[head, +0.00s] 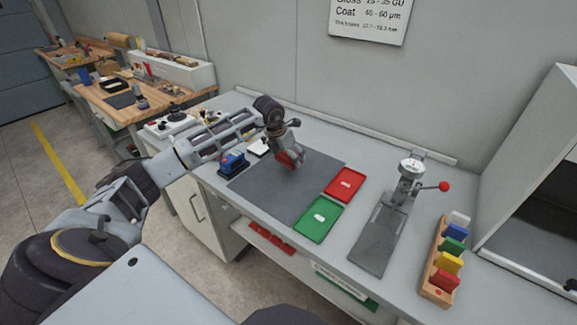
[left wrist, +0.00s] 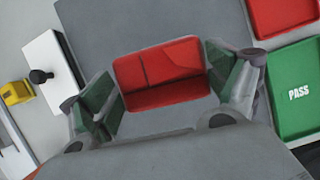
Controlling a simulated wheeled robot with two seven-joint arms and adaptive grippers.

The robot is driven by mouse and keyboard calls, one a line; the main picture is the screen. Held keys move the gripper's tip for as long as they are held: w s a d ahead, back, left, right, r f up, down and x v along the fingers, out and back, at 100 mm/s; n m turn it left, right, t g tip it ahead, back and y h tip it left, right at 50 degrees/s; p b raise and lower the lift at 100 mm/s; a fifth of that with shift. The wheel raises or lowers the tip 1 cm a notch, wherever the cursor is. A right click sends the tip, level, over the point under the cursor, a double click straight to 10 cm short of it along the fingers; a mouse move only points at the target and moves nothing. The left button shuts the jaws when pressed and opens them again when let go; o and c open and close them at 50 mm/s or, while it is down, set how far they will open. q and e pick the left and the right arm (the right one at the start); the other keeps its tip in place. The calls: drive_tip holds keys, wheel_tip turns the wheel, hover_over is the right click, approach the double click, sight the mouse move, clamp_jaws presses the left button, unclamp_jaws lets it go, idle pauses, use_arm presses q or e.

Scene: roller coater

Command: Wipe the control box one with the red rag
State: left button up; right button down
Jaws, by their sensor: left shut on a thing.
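My left gripper (head: 290,163) is shut on the red rag (head: 286,158), holding it over the dark grey mat (head: 265,190) on the bench. In the left wrist view, the red rag (left wrist: 160,70) sits between the green-padded fingers of my left gripper (left wrist: 165,80). I cannot tell which item is control box one. A blue box (head: 233,165) stands at the mat's left edge. A white block (head: 258,146) lies behind it; a white block with a black knob (left wrist: 55,70) shows in the left wrist view. My right gripper is out of view.
The red tray (head: 344,184) and green PASS tray (head: 318,228) lie right of the mat. Further right stand a lever device (head: 378,238) and a wooden rack of coloured blocks (head: 434,285). A grey wall (head: 300,70) rises behind. The mat's near part is clear.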

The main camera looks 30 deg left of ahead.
sight(288, 174)
use_arm(q)
drive_tip(key=shift+f, duration=0.5)
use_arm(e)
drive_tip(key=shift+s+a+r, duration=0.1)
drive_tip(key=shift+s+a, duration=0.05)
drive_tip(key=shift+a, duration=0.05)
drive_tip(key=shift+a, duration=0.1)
use_arm(q)
drive_tip(key=shift+f, duration=0.1)
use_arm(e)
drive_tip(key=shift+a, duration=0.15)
use_arm(q)
drive_tip(key=shift+f, duration=0.25)
drive_tip(key=shift+f+p, duration=0.4)
drive_tip(key=shift+f, duration=1.6)
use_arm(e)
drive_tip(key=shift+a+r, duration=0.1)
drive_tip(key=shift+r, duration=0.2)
use_arm(q)
drive_tip(key=shift+f, duration=0.15)
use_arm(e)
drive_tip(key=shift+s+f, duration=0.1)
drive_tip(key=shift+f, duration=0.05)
